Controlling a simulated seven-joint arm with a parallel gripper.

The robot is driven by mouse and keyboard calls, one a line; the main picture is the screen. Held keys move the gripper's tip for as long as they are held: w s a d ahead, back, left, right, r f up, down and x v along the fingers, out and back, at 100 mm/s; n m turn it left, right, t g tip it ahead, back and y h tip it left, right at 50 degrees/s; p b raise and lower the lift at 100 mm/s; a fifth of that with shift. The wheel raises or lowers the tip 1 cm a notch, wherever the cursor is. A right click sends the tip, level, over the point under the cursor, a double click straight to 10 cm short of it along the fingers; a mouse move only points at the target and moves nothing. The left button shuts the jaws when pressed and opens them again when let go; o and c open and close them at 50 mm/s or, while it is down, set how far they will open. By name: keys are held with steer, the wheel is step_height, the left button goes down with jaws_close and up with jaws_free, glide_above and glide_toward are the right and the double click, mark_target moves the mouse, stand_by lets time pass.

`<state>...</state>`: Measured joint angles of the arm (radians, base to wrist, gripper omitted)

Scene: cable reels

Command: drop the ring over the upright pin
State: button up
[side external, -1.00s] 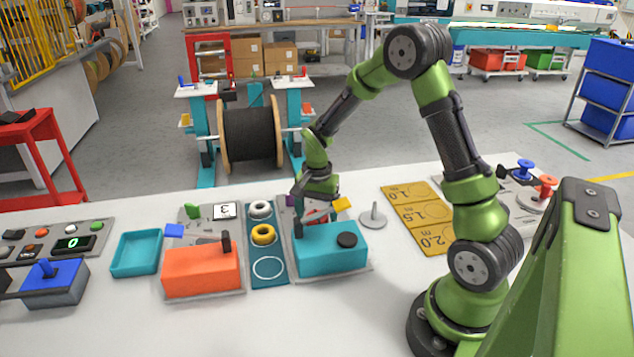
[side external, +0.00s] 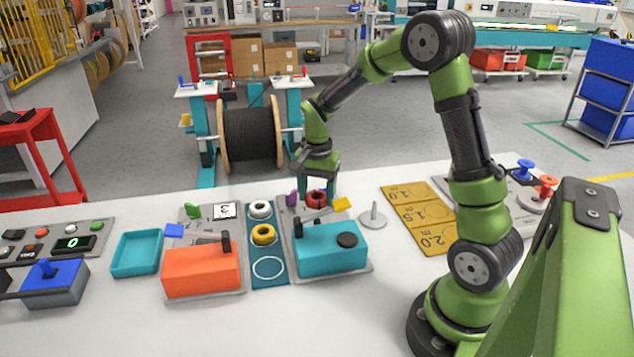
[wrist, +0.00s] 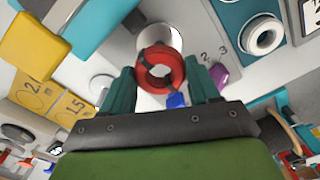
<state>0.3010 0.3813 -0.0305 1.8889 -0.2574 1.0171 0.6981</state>
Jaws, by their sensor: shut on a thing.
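A red ring (side external: 316,198) with dark bands is between the fingers of my gripper (side external: 318,188), above the plate behind the teal box. In the wrist view the ring (wrist: 147,66) sits between the two teal fingers of my gripper (wrist: 163,82), its hole facing the camera. My gripper is shut on it. The upright pin (side external: 373,216) is a thin grey post on a round grey base, standing on the table to the right of my gripper. The ring is apart from the pin.
The teal box (side external: 330,250) with a black knob stands in front of my gripper, and a yellow tab (side external: 342,204) is close by. A teal strip (side external: 269,285) carries a white ring (side external: 260,209) and a yellow ring (side external: 263,234). Yellow length plates (side external: 420,216) lie right of the pin.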

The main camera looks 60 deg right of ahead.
steer(key=shift+r, duration=0.85)
steer(key=shift+m, duration=0.3)
steer(key=s+d, duration=0.3)
steer(key=s+d+r, duration=0.1)
steer(key=s+d, duration=0.3)
steer(key=s+d+r, duration=0.1)
steer(key=s+d, duration=0.2)
steer(key=shift+s+d, duration=0.4)
steer(key=shift+a+f, duration=0.1)
steer(key=shift+f, duration=2.35)
